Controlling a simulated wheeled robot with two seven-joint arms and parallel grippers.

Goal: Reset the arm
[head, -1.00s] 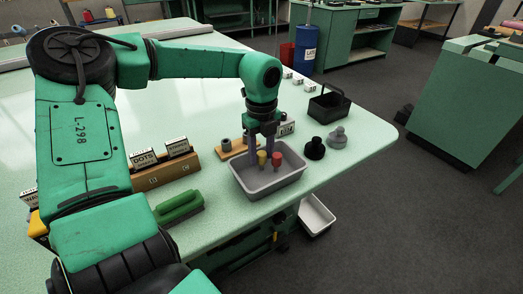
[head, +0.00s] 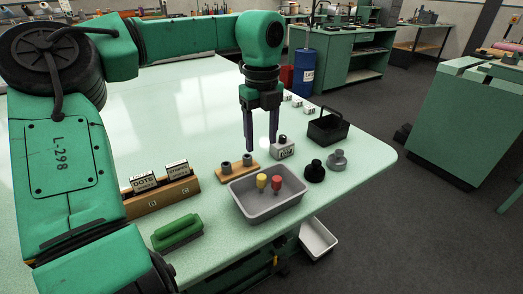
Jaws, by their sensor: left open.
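My left arm comes in from the left and reaches over the pale green table (head: 330,205). My left gripper (head: 261,148) points down with its two fingers apart and nothing between them. It hangs above and behind the grey tray (head: 265,209). In the tray are a yellow-topped peg (head: 262,181) and a red-topped peg (head: 276,183). A wooden block with two grey pegs (head: 238,171) lies just behind the tray's left side. My right gripper does not show.
A small labelled box with a dark knob (head: 282,149), a black knob (head: 314,171), a grey knob (head: 337,159) and a black basket (head: 328,128) stand right of the gripper. A green-handled brush (head: 177,232) and a wooden card holder (head: 160,196) lie left. The table's back middle is clear.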

